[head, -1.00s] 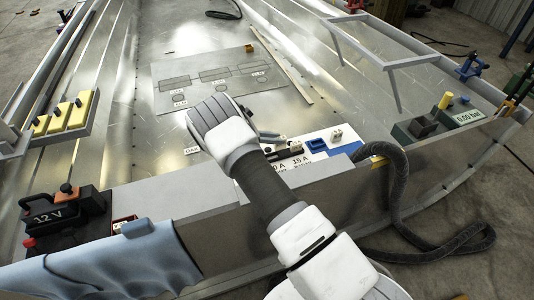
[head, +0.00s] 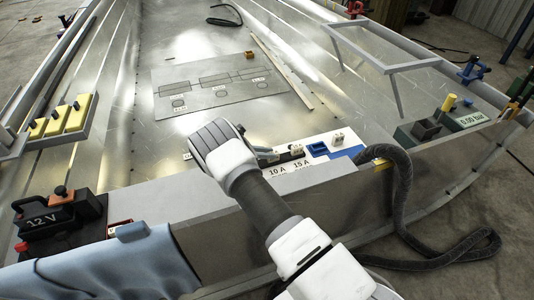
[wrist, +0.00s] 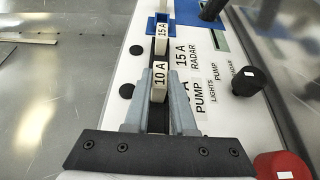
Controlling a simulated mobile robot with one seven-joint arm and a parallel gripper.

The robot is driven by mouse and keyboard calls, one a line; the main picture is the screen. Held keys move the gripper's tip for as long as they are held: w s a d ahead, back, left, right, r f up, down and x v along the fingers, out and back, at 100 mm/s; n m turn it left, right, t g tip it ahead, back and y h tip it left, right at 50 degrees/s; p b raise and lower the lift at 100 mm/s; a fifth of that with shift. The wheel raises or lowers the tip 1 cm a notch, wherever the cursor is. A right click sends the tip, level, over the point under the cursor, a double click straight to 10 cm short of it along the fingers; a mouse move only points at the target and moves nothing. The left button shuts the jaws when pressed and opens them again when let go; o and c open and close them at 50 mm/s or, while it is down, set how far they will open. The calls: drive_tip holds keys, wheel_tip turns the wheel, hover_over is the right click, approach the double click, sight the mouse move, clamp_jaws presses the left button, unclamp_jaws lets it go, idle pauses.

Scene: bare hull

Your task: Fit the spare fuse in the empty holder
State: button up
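A cream fuse marked 10 A (wrist: 159,76) stands between the tips of my gripper (wrist: 160,90) in the wrist view. The fingers lie close along both its sides, but I cannot tell if they press on it. In the head view my gripper (head: 264,153) is low over the fuse panel and hides this fuse. A second cream fuse, marked 15 A (wrist: 161,38), stands beyond it, and it also shows in the head view (head: 297,150). Which holder is empty is not clear.
A black knob (wrist: 247,82) and a red knob (wrist: 283,166) stand right of the fuses in the wrist view. A white block (head: 337,139) stands at the panel's right end. A dark hose (head: 402,185) loops beside it. A 12 V battery (head: 52,218) is at left.

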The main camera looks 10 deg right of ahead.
drive_tip(key=o, duration=0.5)
drive_tip(key=shift+c, duration=0.2)
drive_tip(key=shift+r, duration=0.1)
drive_tip(key=shift+r+p, duration=0.25)
drive_tip(key=shift+p, duration=0.15)
drive_tip(key=p+v, duration=0.2)
drive_tip(key=v, duration=1)
drive_tip(key=s+d+r+m+g+y, duration=0.1)
drive_tip(key=s+d+r+m+y, duration=0.15)
drive_tip(key=r, duration=0.65)
drive_tip(key=s+d+r+m+y, duration=0.2)
drive_tip(key=s+d+r+m, duration=0.2)
drive_tip(key=r, duration=0.4)
drive_tip(key=s+d+r+m+g+y, duration=0.1)
drive_tip(key=s+d+r+m+y, duration=0.25)
drive_tip(key=r, duration=0.55)
drive_tip(key=s+d+r+m+t+y, duration=0.1)
drive_tip(key=s+d+r+m, duration=0.1)
drive_tip(key=s+r, duration=0.3)
drive_tip(key=s+d+r+m+t+y, duration=0.1)
drive_tip(key=s+r+m, duration=0.2)
drive_tip(key=s, duration=0.4)
drive_tip(key=s+m+t+y, duration=0.2)
drive_tip(key=s+m, duration=0.3)
drive_tip(key=s, duration=0.9)
drive_tip(key=shift+f+t+y, duration=0.3)
drive_tip(key=shift+t, duration=0.3)
